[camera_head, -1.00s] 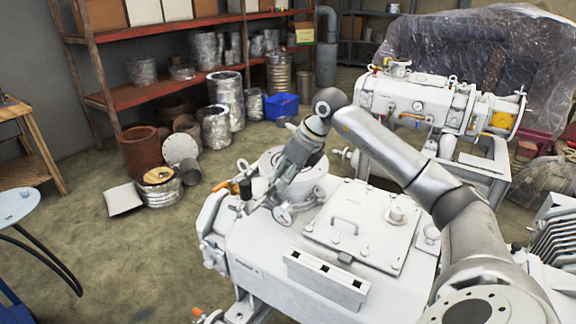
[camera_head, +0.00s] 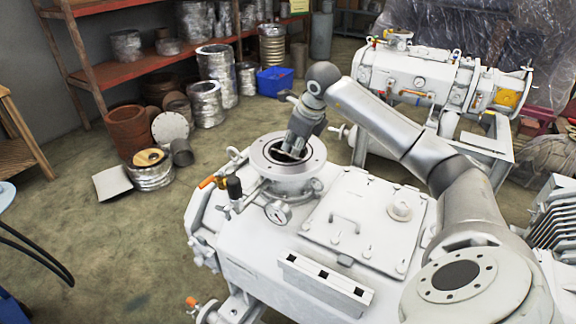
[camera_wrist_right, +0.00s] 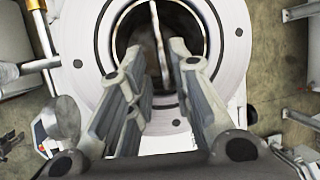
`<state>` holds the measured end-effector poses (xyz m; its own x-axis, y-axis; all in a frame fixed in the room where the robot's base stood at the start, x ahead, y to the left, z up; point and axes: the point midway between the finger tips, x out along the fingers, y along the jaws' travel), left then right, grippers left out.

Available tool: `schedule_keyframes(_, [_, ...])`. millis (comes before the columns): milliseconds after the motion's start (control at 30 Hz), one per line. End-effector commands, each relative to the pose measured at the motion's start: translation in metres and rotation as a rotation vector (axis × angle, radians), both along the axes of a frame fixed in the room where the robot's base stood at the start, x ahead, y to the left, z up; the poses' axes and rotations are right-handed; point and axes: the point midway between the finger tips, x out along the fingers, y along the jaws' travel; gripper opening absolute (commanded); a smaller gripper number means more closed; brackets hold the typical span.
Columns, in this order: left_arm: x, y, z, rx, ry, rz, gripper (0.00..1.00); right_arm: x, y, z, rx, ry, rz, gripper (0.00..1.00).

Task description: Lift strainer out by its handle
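The round flanged port (camera_head: 312,170) on top of the white vacuum machine is open. My right gripper (camera_head: 291,150) points down into its mouth. In the right wrist view, the port's flange (camera_wrist_right: 88,45) surrounds a dark opening. A thin light bar, which looks like the strainer handle (camera_wrist_right: 159,30), runs across this opening. The two fingers of my right gripper (camera_wrist_right: 158,56) are apart, with the bar in line with the gap between their tips. I cannot tell whether they touch it. The strainer's body is hidden in the port. My left gripper is not in view.
A second machine (camera_head: 420,80) stands behind. Open floor (camera_head: 110,240) lies to the left.

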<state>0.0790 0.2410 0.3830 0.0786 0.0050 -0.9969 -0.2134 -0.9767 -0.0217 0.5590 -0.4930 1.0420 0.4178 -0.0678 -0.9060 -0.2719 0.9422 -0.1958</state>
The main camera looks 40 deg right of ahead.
Motion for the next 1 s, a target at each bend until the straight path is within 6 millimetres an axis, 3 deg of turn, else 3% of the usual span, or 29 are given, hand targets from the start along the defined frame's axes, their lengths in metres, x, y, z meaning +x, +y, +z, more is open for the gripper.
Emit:
schedule_keyframes(133, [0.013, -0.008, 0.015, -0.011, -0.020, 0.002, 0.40, 0.013, -0.001, -0.018, 0.005, 0.005, 0.000, 0.20])
schedule_keyframes(300, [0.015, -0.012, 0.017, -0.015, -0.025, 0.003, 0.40, 0.020, -0.003, -0.036, 0.002, 0.002, 0.001, 0.20])
schedule_keyframes(567, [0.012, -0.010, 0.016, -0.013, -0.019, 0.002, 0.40, 0.021, -0.004, -0.038, 0.001, 0.000, 0.000, 0.20])
schedule_keyframes(733, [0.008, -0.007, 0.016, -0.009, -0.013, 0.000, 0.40, 0.021, -0.004, -0.038, 0.001, 0.000, 0.000, 0.00])
schedule_keyframes(1000, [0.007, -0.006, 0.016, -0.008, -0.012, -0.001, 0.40, 0.021, -0.004, -0.038, 0.001, -0.001, 0.001, 0.00])
